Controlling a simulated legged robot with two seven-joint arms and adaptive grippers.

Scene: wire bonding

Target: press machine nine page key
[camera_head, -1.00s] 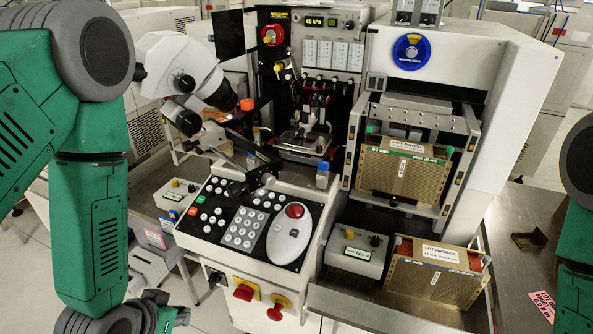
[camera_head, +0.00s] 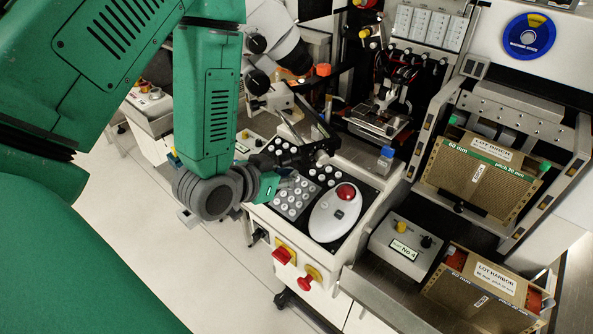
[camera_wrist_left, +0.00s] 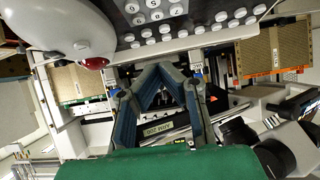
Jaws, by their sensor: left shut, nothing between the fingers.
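My left gripper (camera_head: 286,174) reaches in from the left over the button panel of the bonding machine, partly hidden by my wrist. In the left wrist view its two dark fingers (camera_wrist_left: 160,70) meet at the tips, empty, near the panel edge. The keypad (camera_head: 291,197) with round grey keys lies just below the gripper; it also shows in the left wrist view (camera_wrist_left: 153,9). A small grey box (camera_head: 405,245) labelled "No 4" has a yellow button (camera_head: 401,227) and a black knob. Similar boxes stand farther left (camera_head: 150,98), their numbers unreadable. My right gripper is out of view.
A white mouse-like unit with a red ball (camera_head: 346,192) lies right of the keypad. Red knobs (camera_head: 283,256) stick out from the front. The microscope (camera_head: 270,45) stands behind the gripper. Brown lot boxes (camera_head: 480,175) are on the right. The floor at lower left is clear.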

